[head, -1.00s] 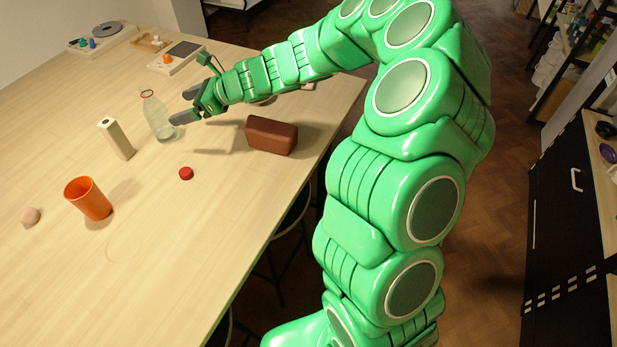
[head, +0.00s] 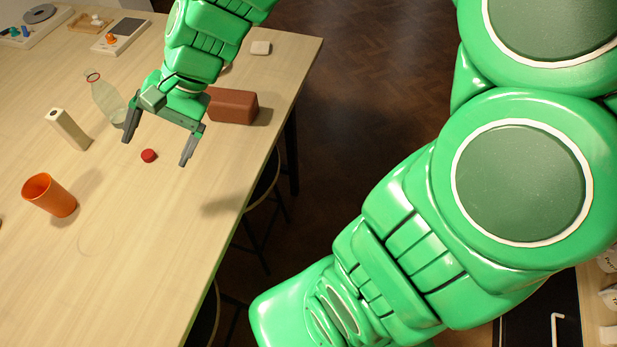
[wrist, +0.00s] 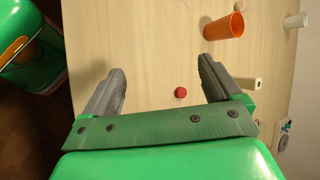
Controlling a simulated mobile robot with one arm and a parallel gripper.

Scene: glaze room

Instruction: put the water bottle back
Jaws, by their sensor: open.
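The water bottle (head: 104,96) is clear with a red ring at its neck. It stands on the table in the head view, behind and left of my gripper, partly hidden by a finger. My gripper (head: 158,150) is open and empty above the table, with its fingers apart. In the wrist view my gripper (wrist: 158,90) also shows open, with a red cap (wrist: 181,92) on the table between the finger lines. The red cap shows in the head view (head: 149,156) too, between the fingertips. I cannot tell whether it belongs to the bottle.
On the table (head: 120,260) stand an orange cup (head: 50,196), a pale upright block (head: 68,130) and a brown box (head: 232,106) close by. Trays with small items (head: 118,36) lie at the back left. The table's near part is clear.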

